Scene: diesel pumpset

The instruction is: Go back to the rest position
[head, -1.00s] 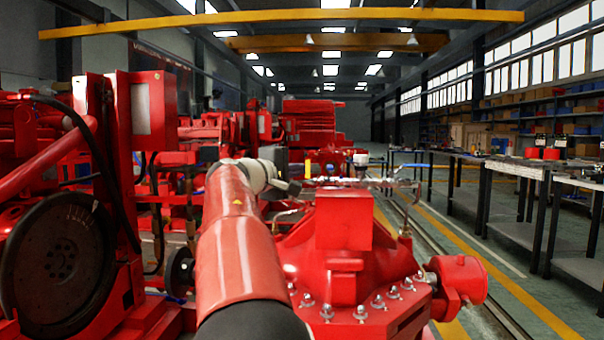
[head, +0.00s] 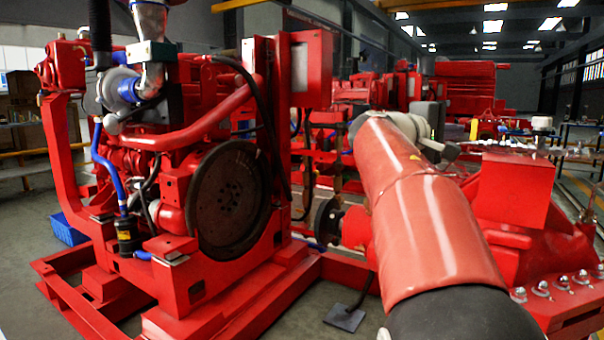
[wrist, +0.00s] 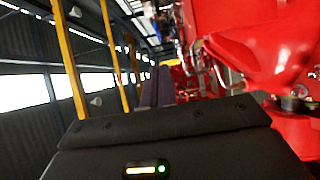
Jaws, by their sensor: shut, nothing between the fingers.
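My arm (head: 420,205) reaches forward from the lower right of the head view, red-orange with a pale grey joint at its far end. My gripper is hidden behind the arm there. In the wrist view, the black gripper body with a lit strip fills the bottom. Beyond it my gripper (wrist: 157,88) shows as two dark grey-purple fingers close together, shut and empty. The red pump casing (head: 515,190) stands right of my arm in the head view. Red machinery (wrist: 260,45) fills the upper right of the wrist view, close beside the gripper body.
The red diesel engine (head: 160,165) with its dark flywheel (head: 228,200) stands to the left on a red base frame. A red control box (head: 312,68) stands behind it. A blue crate (head: 68,230) is on the floor at far left. Bare grey floor shows at lower left.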

